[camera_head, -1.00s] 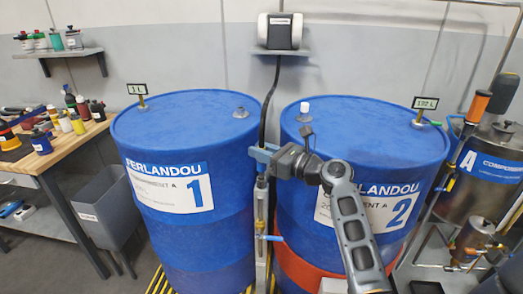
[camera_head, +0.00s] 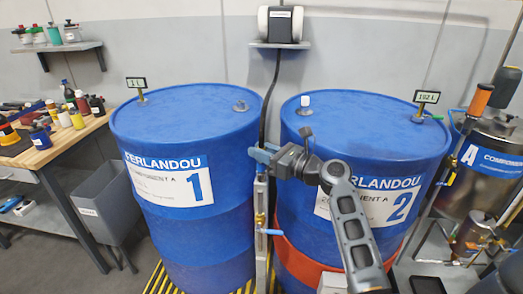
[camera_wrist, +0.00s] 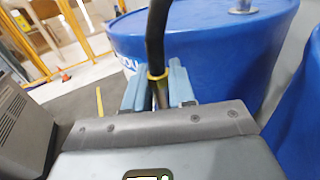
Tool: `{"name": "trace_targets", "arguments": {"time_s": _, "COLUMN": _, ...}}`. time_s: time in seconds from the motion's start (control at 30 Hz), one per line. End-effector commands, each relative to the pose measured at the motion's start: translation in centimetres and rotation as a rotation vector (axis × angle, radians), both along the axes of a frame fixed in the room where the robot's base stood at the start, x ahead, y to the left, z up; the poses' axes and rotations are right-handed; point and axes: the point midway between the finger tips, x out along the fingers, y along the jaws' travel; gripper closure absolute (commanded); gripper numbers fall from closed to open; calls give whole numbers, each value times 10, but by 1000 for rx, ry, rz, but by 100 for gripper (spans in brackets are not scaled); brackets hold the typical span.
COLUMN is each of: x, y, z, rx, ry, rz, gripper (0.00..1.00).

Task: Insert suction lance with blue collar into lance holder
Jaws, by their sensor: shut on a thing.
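Below my gripper, a narrow grey upright tube (camera_head: 261,195), likely the lance holder, has a brass fitting and a blue-handled valve (camera_head: 271,232). I cannot tell whether the lance is inside it.
Drum 1 (camera_head: 185,125) stands close on the left and drum 2 (camera_head: 345,130) close on the right, leaving a narrow gap. A metal tank (camera_head: 490,165) stands right; a workbench (camera_head: 40,155) and grey bin (camera_head: 105,205) stand left.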

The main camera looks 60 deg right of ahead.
Motion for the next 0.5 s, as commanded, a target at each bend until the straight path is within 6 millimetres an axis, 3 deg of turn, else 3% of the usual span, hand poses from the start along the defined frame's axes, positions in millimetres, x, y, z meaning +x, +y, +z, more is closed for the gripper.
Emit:
{"name": "trace_targets", "arguments": {"time_s": 0.3, "x": 0, "y": 0, "z": -8, "rx": 1, "ry": 1, "rz": 0, "gripper": 100}}
{"name": "trace_targets", "arguments": {"time_s": 0.33, "x": 0, "y": 0, "z": -7, "rx": 1, "ry": 1, "rz": -1, "gripper": 73}}
{"name": "trace_targets", "arguments": {"time_s": 0.5, "x": 0, "y": 0, "z": -7, "rx": 1, "ry": 0, "rz": -1, "gripper": 57}}
